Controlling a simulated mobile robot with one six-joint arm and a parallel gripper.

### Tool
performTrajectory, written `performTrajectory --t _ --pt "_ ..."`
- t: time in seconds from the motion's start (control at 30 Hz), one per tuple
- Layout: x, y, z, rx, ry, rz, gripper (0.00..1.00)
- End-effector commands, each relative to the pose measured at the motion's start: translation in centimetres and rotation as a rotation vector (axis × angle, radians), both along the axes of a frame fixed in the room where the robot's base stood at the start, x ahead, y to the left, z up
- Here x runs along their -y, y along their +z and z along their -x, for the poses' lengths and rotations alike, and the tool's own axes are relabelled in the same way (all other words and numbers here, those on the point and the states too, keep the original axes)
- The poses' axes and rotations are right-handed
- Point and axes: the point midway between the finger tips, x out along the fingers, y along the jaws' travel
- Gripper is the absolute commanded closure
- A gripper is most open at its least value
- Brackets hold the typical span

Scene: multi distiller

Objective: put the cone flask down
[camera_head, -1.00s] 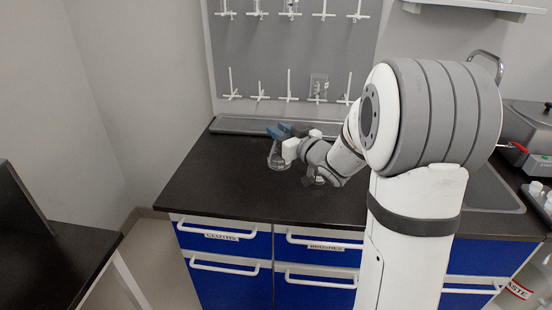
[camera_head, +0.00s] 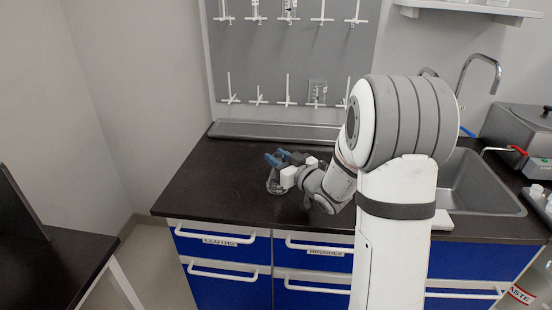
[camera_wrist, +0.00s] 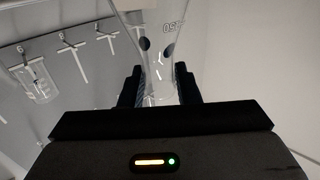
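The clear cone flask (camera_head: 274,184) shows at the end of my arm in the head view, over the left part of the black counter (camera_head: 215,185). It looks upright, and I cannot tell whether its base touches the counter. My gripper (camera_head: 283,160) has its blue fingers at the flask's upper part. In the wrist view, the flask (camera_wrist: 158,50) with printed marks stands between the two dark fingers of my gripper (camera_wrist: 158,88), which are shut on it.
A pegboard (camera_head: 290,55) with white pegs and some hanging glassware stands behind the counter, with a grey tray (camera_head: 270,130) along its foot. A sink (camera_head: 475,185) with a tap is at the right. The counter left of the flask is clear.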

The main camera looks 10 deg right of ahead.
Motion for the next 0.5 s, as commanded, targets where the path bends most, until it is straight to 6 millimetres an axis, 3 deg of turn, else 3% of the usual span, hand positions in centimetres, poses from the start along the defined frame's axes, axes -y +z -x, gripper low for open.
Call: performTrajectory --t 0.2,0.5 --pt "-0.04 0.05 0.0 0.0 0.001 0.0 0.53" --pt "-0.09 0.44 0.0 0.0 0.002 0.0 0.53"
